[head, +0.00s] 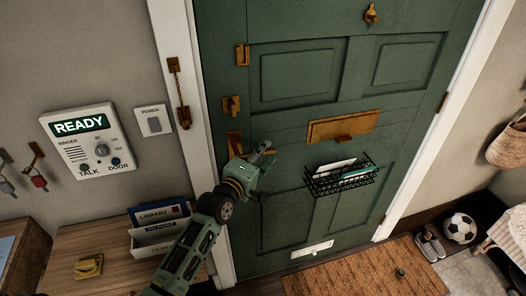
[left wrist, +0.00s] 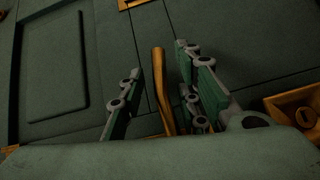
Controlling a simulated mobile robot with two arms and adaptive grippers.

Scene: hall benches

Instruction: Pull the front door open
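The front door (head: 330,75) is green and panelled, and looks closed in its white frame. On its left edge is a brass handle (head: 234,143), partly hidden by my left gripper (head: 264,154), which is close to the door face. In the left wrist view a slim brass bar (left wrist: 161,88), which looks like the handle, stands between the two fingers of the left gripper (left wrist: 160,92). Gaps show on both sides, so the fingers are open around it, apart from it as far as I can see. My right gripper is in neither view.
A wire basket (head: 342,179) with letters hangs on the door below the brass letter slot (head: 343,127). A doormat (head: 365,272) lies before the door. A wooden side table (head: 112,235) with a letter rack (head: 158,232) is at left; a football (head: 460,228) and shoes (head: 430,246) are at right.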

